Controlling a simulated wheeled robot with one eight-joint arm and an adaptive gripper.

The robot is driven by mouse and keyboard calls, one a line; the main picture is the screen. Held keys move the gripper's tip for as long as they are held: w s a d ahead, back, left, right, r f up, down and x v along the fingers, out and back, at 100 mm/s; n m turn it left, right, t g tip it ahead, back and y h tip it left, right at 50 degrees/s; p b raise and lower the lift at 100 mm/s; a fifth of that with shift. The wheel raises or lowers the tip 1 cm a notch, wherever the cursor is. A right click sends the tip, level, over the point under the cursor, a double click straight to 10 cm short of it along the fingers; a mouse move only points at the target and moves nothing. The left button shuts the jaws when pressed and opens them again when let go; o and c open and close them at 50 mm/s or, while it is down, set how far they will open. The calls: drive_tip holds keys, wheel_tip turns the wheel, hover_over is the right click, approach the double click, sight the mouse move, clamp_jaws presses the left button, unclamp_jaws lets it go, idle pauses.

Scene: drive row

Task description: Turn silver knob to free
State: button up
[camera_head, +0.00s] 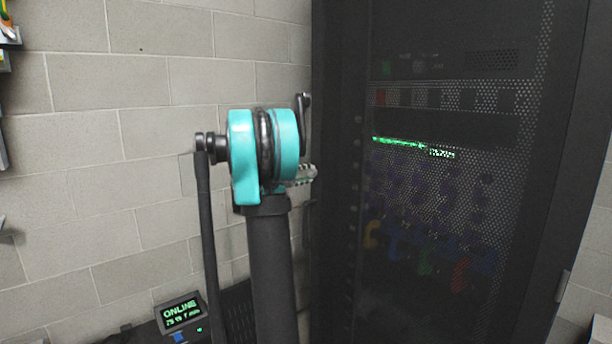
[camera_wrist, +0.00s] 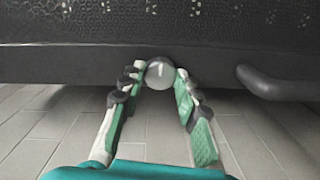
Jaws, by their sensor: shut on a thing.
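In the wrist view, the round silver knob (camera_wrist: 159,74) sits on the dark front edge of the rack. A pale mark line shows on its face, close to upright. My gripper (camera_wrist: 157,82) has its two green-padded fingers on either side of the knob, with the tips closed in on it. In the head view, my teal arm joint hides the knob, and only a bit of my gripper (camera_head: 303,175) shows beside the rack.
The tall dark rack (camera_head: 450,180) has a perforated door with lit green strips and coloured cables behind it. A dark curved handle (camera_wrist: 274,84) sticks out right of the knob. A small "ONLINE" display (camera_head: 181,312) stands at lower left before a block wall (camera_head: 120,150).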

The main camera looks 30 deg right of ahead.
drive_tip(key=o, duration=1.1)
drive_tip(key=shift+o, duration=0.2)
drive_tip(key=s+a, duration=0.1)
drive_tip(key=a, duration=1.1)
drive_tip(key=shift+r, duration=0.15)
drive_tip(key=s+a+f+t+y, duration=0.1)
drive_tip(key=s+a+f+y, duration=0.5)
drive_tip(key=f, duration=0.4)
drive_tip(key=s+a+f+y, duration=0.3)
drive_tip(key=s+a+f, duration=0.4)
drive_tip(key=f, duration=0.4)
drive_tip(key=s+a+f+y, duration=0.4)
drive_tip(key=s+a+f, duration=0.2)
drive_tip(key=s+a, duration=0.1)
drive_tip(key=s+a+f+n+t+y, duration=0.1)
drive_tip(key=s+a+f+y, duration=0.3)
drive_tip(key=a, duration=0.6)
drive_tip(key=s+f, duration=0.2)
drive_tip(key=s, duration=0.1)
drive_tip(key=shift+s+a+f+t+y, duration=0.15)
drive_tip(key=shift+f+t+y, duration=0.1)
drive_tip(key=shift+t+y, duration=0.05)
